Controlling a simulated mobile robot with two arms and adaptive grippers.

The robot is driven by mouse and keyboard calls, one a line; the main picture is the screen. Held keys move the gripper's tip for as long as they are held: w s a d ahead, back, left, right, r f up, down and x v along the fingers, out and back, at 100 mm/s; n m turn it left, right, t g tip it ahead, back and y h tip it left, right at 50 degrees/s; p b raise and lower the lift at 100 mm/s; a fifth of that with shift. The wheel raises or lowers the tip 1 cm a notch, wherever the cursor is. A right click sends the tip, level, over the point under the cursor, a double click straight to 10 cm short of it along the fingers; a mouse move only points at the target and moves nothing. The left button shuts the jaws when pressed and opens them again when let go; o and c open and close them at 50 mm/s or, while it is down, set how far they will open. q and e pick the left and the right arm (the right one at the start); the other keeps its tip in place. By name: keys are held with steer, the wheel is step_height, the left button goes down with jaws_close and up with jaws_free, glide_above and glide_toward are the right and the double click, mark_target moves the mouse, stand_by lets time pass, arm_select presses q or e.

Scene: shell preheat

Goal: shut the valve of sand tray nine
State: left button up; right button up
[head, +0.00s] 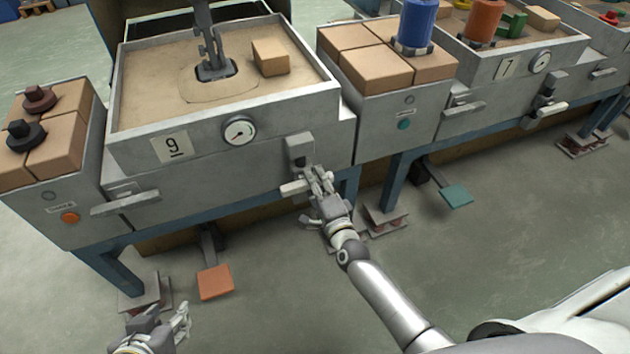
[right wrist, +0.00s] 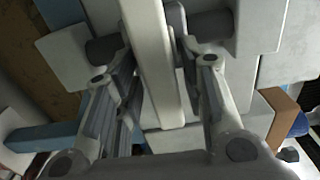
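Sand tray nine (head: 225,165) is a grey metal box of sand with a "9" plate (head: 172,148) and a round gauge (head: 238,131) on its front. Its valve (head: 300,149) sits at the front's right, with a pale lever handle (head: 293,188) lying roughly sideways. My right gripper (head: 318,180) is at this handle. In the right wrist view the pale handle (right wrist: 152,65) runs between the two fingers of my right gripper (right wrist: 156,50); whether both press on it is unclear. My left gripper (head: 162,316) is open and empty, low at the left.
A pale bar handle (head: 125,203) juts from the tray's front left. An orange pedal (head: 215,282) and a teal pedal (head: 457,196) stand near the floor. Tray seven (head: 490,75), with its own gauge and lever, is at the right. The floor in front is clear.

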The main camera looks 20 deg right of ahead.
stand_by(0.3)
steer(key=s, duration=1.2)
steer(key=shift+d, duration=0.2)
steer(key=shift+a, duration=0.1)
